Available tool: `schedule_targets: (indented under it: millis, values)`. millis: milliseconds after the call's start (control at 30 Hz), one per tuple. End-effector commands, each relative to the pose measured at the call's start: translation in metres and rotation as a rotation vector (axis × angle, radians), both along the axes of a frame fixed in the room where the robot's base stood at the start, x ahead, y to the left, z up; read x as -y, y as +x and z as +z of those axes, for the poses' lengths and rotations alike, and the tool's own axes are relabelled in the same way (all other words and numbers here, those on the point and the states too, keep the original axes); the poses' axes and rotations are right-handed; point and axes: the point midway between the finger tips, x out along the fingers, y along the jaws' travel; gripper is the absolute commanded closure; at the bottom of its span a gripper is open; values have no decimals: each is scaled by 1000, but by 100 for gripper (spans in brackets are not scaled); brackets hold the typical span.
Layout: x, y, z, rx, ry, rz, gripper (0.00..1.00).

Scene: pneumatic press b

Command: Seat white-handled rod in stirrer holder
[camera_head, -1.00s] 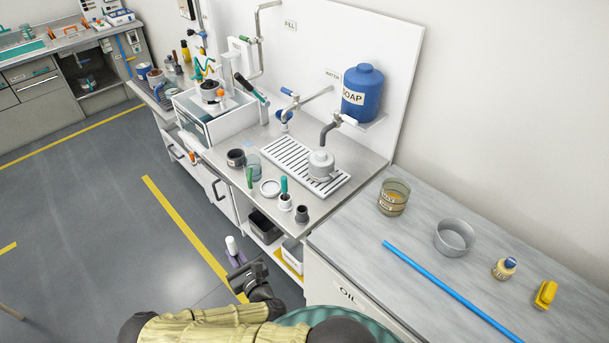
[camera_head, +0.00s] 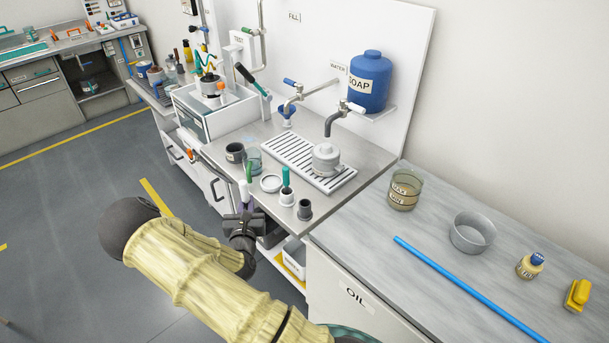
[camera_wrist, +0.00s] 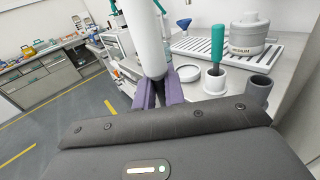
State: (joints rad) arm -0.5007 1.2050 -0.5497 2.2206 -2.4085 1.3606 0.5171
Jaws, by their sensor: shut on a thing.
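My gripper (camera_head: 246,208) is shut on the white-handled rod (camera_head: 244,190), held upright just off the front edge of the steel counter. In the wrist view the white handle (camera_wrist: 148,42) rises from between the purple fingers (camera_wrist: 158,95); the rod's lower part is hidden. To its right on the counter stand a white cup (camera_wrist: 213,86) with a teal-handled tool (camera_wrist: 217,45) in it, and an empty-looking dark grey cup (camera_wrist: 258,92). The grey cup also shows in the head view (camera_head: 305,211). I cannot tell which cup is the stirrer holder.
A metal vessel (camera_head: 326,158) sits on the slotted drain tray (camera_head: 283,157). A faucet (camera_head: 332,120) overhangs it.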

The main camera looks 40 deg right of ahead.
Motion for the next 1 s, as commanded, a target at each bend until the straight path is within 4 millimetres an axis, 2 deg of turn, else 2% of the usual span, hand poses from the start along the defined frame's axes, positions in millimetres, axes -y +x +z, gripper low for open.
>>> schedule_targets:
  millis: [33, 267, 467, 600, 700, 800, 1000]
  values:
    - [13, 4, -3, 10, 7, -42, 100]
    - [70, 9, 20, 11, 7, -207, 100]
    - [123, 0, 45, 12, 6, -328, 100]
    - [158, -14, 64, 9, 5, -394, 100]
    - [174, -24, 75, 6, 4, -422, 100]
    - [182, -29, 83, 2, 1, -435, 100]
    - [183, -30, 86, -2, 0, -437, 100]
